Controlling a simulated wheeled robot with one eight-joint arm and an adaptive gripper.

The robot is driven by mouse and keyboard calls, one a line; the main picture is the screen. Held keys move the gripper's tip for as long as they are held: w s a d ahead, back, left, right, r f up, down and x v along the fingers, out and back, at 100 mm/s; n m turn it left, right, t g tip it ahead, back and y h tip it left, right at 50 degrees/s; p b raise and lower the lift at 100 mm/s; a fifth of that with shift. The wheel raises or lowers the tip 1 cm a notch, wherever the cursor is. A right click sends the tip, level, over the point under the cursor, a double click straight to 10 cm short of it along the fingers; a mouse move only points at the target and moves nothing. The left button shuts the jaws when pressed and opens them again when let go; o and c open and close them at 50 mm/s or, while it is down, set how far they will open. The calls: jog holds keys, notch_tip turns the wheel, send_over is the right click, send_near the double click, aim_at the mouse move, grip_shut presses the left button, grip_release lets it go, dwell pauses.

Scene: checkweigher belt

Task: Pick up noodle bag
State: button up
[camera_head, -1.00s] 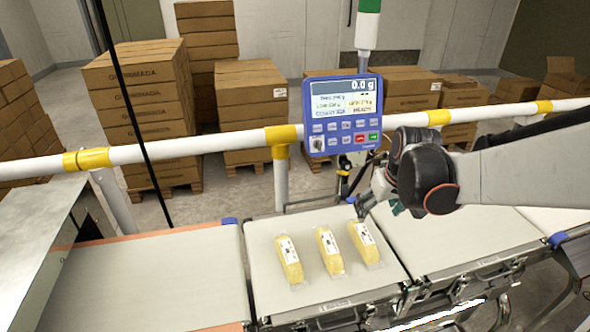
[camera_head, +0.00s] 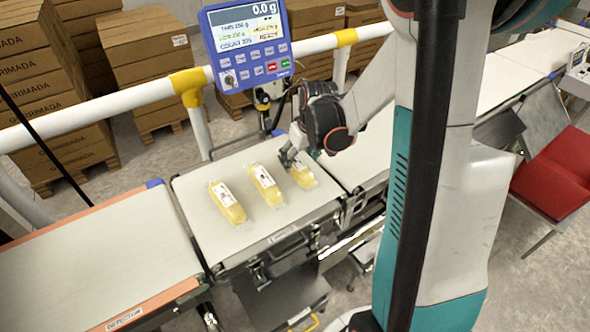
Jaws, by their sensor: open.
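Three yellow noodle bags with white labels in clear wrap lie side by side on the weighing belt (camera_head: 195,215): a left bag (camera_head: 228,204), a middle bag (camera_head: 265,184) and a right bag (camera_head: 302,177). My gripper (camera_head: 290,160) is open, with its fingertips at the far end of the right bag and partly covering it. I cannot tell whether the fingers touch the bag. The left and middle bags are clear of the gripper.
A blue display panel (camera_head: 249,42) reading 0.0 g stands behind the belt, near my gripper. A white rail (camera_head: 110,110) runs behind. The belt at the left (camera_head: 90,265) is empty. A red chair (camera_head: 553,172) stands at the right.

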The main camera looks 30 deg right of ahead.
aim_at(296, 162)
jog(key=b+x, duration=0.1)
jog(key=x, duration=0.1)
jog(key=b+x, duration=0.1)
jog(key=x, duration=0.2)
jog(key=shift+w, duration=0.4)
jog(key=shift+r, duration=0.1)
jog(key=c, duration=1.3)
